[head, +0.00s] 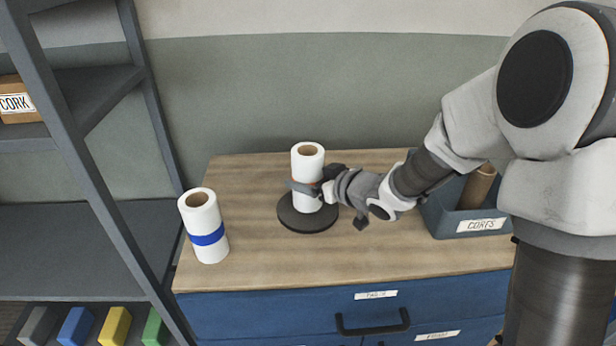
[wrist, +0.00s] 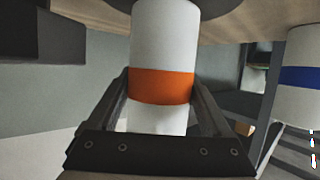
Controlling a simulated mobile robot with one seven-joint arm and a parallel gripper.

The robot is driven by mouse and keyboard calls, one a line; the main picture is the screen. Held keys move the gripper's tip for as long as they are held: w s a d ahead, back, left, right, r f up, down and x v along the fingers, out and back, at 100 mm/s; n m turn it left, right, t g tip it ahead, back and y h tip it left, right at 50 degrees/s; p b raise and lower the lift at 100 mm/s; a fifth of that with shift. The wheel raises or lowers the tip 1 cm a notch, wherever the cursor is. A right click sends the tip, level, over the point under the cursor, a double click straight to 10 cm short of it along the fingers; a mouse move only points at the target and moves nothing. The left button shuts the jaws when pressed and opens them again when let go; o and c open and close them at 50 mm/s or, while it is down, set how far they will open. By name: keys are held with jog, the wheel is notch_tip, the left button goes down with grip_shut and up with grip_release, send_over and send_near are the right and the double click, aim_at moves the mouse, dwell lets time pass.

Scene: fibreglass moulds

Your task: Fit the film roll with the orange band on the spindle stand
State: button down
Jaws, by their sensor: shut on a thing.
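The white film roll with the orange band (wrist: 163,86) is upright between the fingers of my gripper (wrist: 160,92), which is shut on it at the band. In the head view the roll (head: 308,163) stands over the dark round base of the spindle stand (head: 290,217), with its lower end at or very near the base. My gripper (head: 305,187) reaches it from the right and covers most of the band. The base edge also shows at the top of the wrist view (wrist: 185,5). The spindle itself is hidden, and no tip shows above the brown core.
A white roll with a blue band (head: 203,225) stands at the left of the wooden top (head: 255,255). A grey bin (head: 455,222) with brown cores is at the right. A grey shelf rack (head: 95,180) stands at the left. Blue drawers (head: 290,315) are below the top.

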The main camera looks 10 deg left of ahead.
jog(key=shift+f, duration=0.15)
grip_release()
jog(key=p+v, duration=0.3)
jog(key=v, duration=1.4)
jog(key=shift+s+p, duration=0.2)
jog(key=shift+p, duration=0.1)
jog(key=shift+w+d+r, duration=0.1)
jog(key=shift+r, duration=0.1)
